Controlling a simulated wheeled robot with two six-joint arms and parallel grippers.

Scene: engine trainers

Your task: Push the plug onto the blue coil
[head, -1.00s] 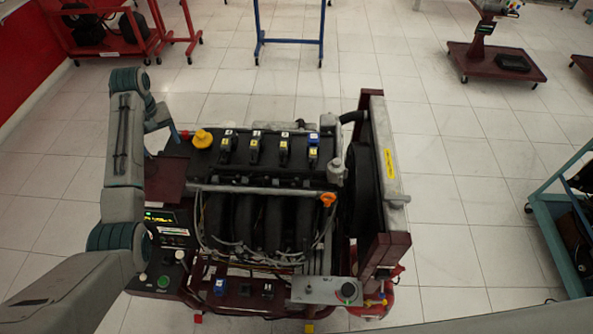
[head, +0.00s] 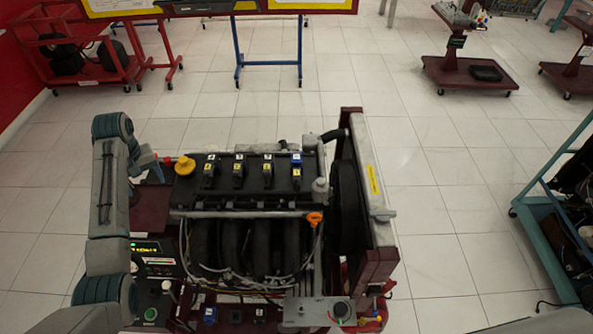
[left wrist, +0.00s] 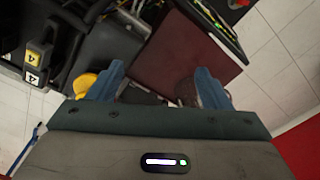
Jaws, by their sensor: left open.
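The blue coil (head: 296,159) is at the right end of the row of coils on top of the engine (head: 240,185). A dark plug with a yellow label (head: 296,173) is at its near side; I cannot tell how far it is pushed on. My left gripper (head: 168,161) is left of the engine, near the yellow cap and well away from the blue coil. In the left wrist view its two blue fingers (left wrist: 160,86) are apart with nothing between them. A dark red plate (left wrist: 190,50) lies below them. My right gripper is not in view.
A yellow cap (head: 185,165) stands on the engine's left end, and an orange cap (head: 315,219) near its front right. Black coils (head: 238,168) stand left of the blue one. The radiator (head: 366,180) rises at the right. Tiled floor (head: 440,180) is clear beyond it.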

